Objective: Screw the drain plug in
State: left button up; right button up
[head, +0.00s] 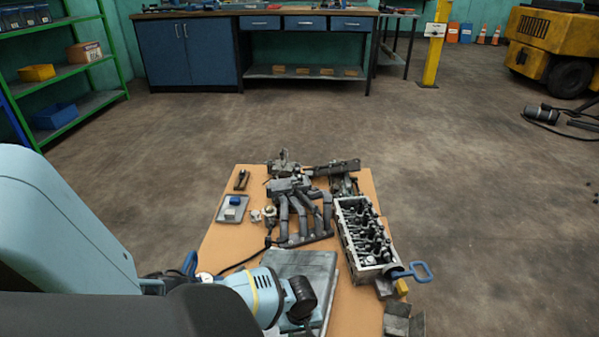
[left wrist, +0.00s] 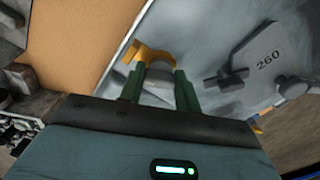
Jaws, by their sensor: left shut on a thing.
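In the left wrist view, my left gripper (left wrist: 158,84) has its two dark green fingers on a small piece, with a yellow-orange curved edge (left wrist: 152,53) at the tips. I cannot tell whether this piece is the drain plug. The fingers are over a smooth grey metal surface marked "260" (left wrist: 265,62). It looks like the grey pan (head: 305,262), which lies on the brown board in the head view. There my left wrist is over the pan's front part and hides the fingertips. The drain hole is not visible. My right gripper is not in view.
The brown board (head: 222,240) also holds a cylinder head (head: 362,237), pipes of a manifold (head: 298,215), a grey tray (head: 232,209) and a blue-handled tool (head: 420,272). A yellow block (head: 402,288) is at the right edge. Open floor lies beyond.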

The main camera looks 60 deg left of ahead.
pick_arm(q)
jog(key=m, duration=0.3)
jog(key=shift+s+m, duration=0.1)
jog(key=shift+m, duration=0.2)
jog(key=shift+f+m, duration=0.1)
jog(key=shift+m, duration=0.6)
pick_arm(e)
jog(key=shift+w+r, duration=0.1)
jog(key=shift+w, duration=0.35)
pick_arm(q)
jog(key=o, duration=0.8)
jog(key=shift+o, duration=0.2)
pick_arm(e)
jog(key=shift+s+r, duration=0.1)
